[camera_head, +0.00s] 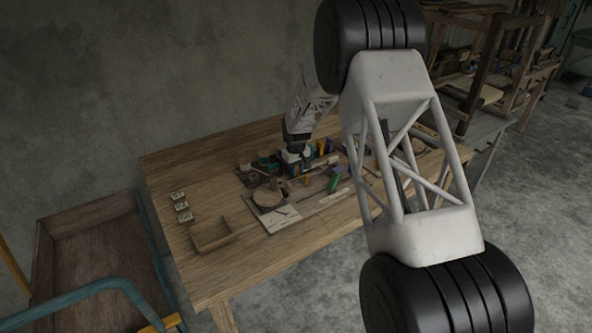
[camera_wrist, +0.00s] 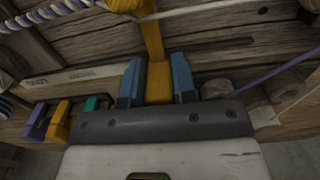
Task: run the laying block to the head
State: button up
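In the wrist view, the two blue fingers of my gripper (camera_wrist: 157,82) stand on either side of a yellow upright piece (camera_wrist: 154,45) and appear to touch it. A twisted blue-and-white rope (camera_wrist: 45,14) runs at the upper left, and a purple strand (camera_wrist: 275,72) slants at the right. In the head view, my gripper (camera_head: 296,158) is small and dark among the parts on the wooden table (camera_head: 240,265).
Purple, yellow and teal hooks (camera_wrist: 60,122) stand left of my gripper in the wrist view. On the table are a round wooden piece (camera_head: 268,197), an open wooden tray (camera_head: 212,246) and small pale tiles (camera_head: 181,206).

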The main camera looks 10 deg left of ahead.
aim_at(279, 181)
grip_shut()
jog(key=shift+s+a, duration=2.6)
jog(key=shift+a, duration=0.1)
jog(key=o, duration=0.5)
grip_release()
jog(key=shift+o, duration=0.2)
jog(key=shift+r, duration=0.1)
notch_tip(279, 181, up, 8)
jog(key=shift+f, duration=0.2)
jog(key=shift+r, duration=0.1)
